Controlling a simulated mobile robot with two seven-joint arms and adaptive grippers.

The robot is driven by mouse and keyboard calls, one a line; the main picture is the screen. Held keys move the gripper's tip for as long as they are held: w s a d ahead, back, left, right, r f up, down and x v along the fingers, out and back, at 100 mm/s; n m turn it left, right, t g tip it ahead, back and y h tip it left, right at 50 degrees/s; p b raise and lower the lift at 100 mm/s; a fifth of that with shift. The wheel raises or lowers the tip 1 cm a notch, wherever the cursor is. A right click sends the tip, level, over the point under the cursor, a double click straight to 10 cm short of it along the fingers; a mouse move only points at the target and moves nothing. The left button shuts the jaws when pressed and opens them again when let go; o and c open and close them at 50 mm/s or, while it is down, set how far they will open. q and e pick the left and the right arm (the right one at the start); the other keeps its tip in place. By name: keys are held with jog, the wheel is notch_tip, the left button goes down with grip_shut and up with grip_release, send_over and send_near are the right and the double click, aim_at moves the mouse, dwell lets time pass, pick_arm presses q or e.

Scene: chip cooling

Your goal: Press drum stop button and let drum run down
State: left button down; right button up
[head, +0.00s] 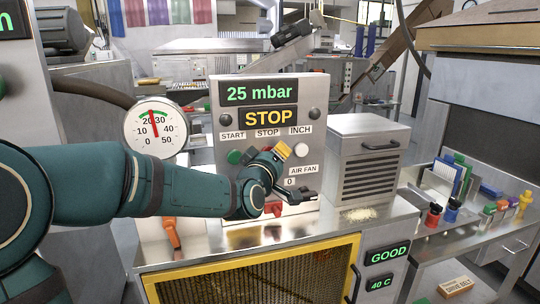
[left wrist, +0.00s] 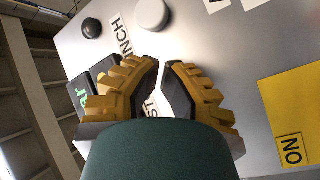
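The control panel (head: 222,118) reads 25 mbar and STOP. Its green START button (head: 234,157) and white INCH button (head: 301,149) are in view. The INCH button also shows in the left wrist view (left wrist: 150,13). Between them, a small red patch of the STOP button (head: 267,149) shows beside my left gripper (head: 281,153), which covers most of it. In the left wrist view my left gripper's fingertips (left wrist: 162,67) are close together, with a narrow gap and part of the STOP label between them. Nothing is held. Contact with the button cannot be made out. My right gripper is out of view.
A round gauge (head: 155,127) stands left of the panel, its needle between 20 and 30. A red switch (head: 272,209) sits low on the panel.

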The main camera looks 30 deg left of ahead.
pick_arm(q)
jog(key=shift+s+d, duration=0.6)
jog(key=shift+d, duration=0.05)
jog(key=s+d, duration=0.3)
jog(key=shift+s+d, duration=0.15)
jog(key=shift+d, duration=0.25)
dwell(0.3)
dwell(0.7)
